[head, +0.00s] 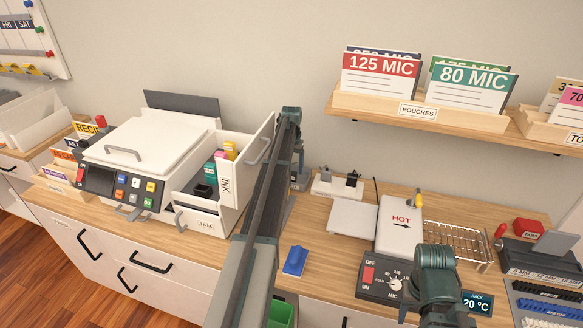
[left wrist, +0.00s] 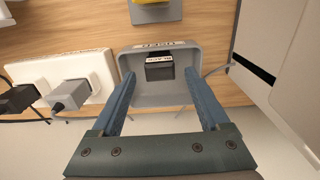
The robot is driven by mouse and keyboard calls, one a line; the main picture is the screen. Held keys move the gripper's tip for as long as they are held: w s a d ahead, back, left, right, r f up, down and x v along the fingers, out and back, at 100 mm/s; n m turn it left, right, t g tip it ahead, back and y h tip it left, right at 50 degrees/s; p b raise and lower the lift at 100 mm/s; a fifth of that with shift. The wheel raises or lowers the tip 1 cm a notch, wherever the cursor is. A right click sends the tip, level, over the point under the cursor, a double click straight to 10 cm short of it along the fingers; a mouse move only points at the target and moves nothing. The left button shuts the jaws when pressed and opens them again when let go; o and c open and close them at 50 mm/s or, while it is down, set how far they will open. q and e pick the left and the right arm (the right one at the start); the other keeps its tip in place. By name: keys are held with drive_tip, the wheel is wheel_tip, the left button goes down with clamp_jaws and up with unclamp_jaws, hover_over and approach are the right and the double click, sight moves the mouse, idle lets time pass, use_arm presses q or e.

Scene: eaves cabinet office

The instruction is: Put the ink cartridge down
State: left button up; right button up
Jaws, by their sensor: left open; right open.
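The black ink cartridge (left wrist: 160,67) lies in a shallow grey tray (left wrist: 143,99) marked USED in the left wrist view. My left gripper (left wrist: 158,84) is open, its two blue fingers spread apart over the tray's near part, one to each side of the cartridge and not closed on it. In the head view my left arm hides this tray and cartridge. My right gripper (head: 439,290) is at the lower right of the head view, over the laminator panel area; its fingertips are not clear.
A blue object (head: 295,261) and a wire rack (head: 457,243) are on the counter.

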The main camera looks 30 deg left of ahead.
wheel_tip(320, 180, up, 9)
drive_tip(key=p, duration=0.7)
drive_tip(key=shift+p, duration=0.4)
drive_tip(key=shift+f, duration=0.15)
